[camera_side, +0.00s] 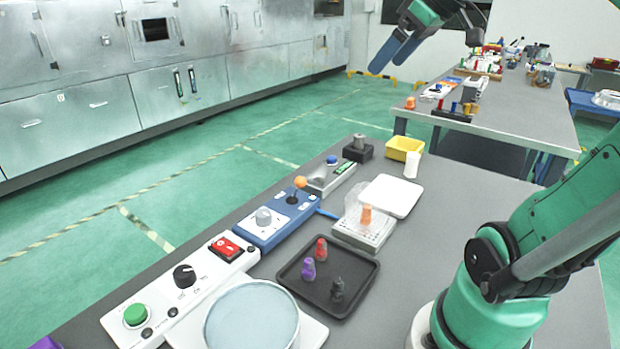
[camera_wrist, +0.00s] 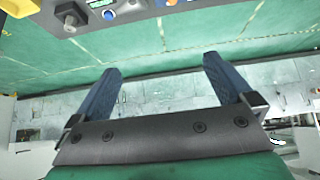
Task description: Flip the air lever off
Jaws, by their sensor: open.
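A lever with an orange ball (camera_side: 300,182) stands on a blue control box (camera_side: 280,217) that also carries a white knob (camera_side: 263,216). The lever leans or stands upright; I cannot tell its setting. The orange ball also shows at the top edge of the wrist view (camera_wrist: 171,3). My gripper (camera_side: 389,65) is high at the top of the side view, well away from the lever. Its two blue fingers are spread apart and empty, as the wrist view (camera_wrist: 162,66) shows.
A silver box with a blue button (camera_side: 333,160) and a black block with a grey post (camera_side: 358,148) stand beyond the lever. A white panel (camera_side: 180,285) with buttons is nearer. A black tray (camera_side: 345,297) of small figures and a white tray (camera_side: 391,196) lie to the right.

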